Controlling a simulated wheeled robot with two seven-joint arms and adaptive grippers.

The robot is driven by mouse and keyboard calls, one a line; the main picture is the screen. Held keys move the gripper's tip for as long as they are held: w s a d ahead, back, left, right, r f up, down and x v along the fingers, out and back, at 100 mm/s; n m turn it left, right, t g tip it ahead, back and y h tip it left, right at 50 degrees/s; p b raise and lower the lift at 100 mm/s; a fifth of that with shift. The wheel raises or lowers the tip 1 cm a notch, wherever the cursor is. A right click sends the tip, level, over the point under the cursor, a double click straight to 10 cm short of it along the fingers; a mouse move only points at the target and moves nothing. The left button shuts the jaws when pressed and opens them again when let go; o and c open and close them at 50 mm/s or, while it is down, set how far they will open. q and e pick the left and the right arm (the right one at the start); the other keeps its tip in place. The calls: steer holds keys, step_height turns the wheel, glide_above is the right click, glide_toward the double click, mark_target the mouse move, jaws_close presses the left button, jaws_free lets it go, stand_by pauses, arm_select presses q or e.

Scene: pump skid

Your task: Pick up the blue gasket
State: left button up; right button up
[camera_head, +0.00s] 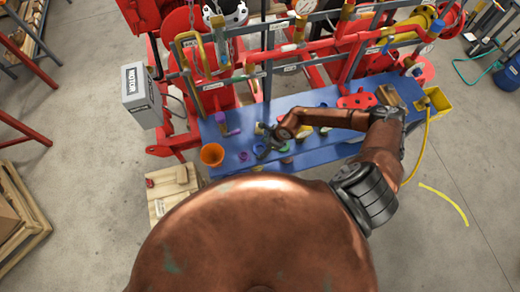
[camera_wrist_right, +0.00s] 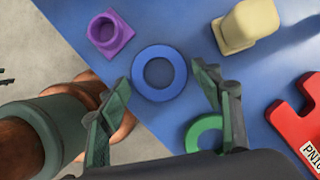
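The blue gasket is a flat ring (camera_wrist_right: 140,74) lying on the blue bench top (camera_wrist_right: 72,12) in the right wrist view. My right gripper (camera_wrist_right: 160,95) is open, with its two fingers apart on either side of the ring's near part as seen in that view. The fingers hold nothing, and I cannot tell their height above the bench. In the head view my right gripper (camera_head: 264,146) is over the front part of the bench, and I cannot make out the blue gasket there.
A green ring (camera_wrist_right: 190,132) lies close to the right finger. A purple flanged part (camera_wrist_right: 108,34), a cream block (camera_wrist_right: 248,27) and a red plate (camera_wrist_right: 292,122) lie around. An orange cup (camera_head: 212,155) stands at the bench's left end. Red pump pipework (camera_head: 300,62) rises behind.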

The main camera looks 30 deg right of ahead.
steer(key=c, duration=0.8)
steer(key=shift+r, duration=0.15)
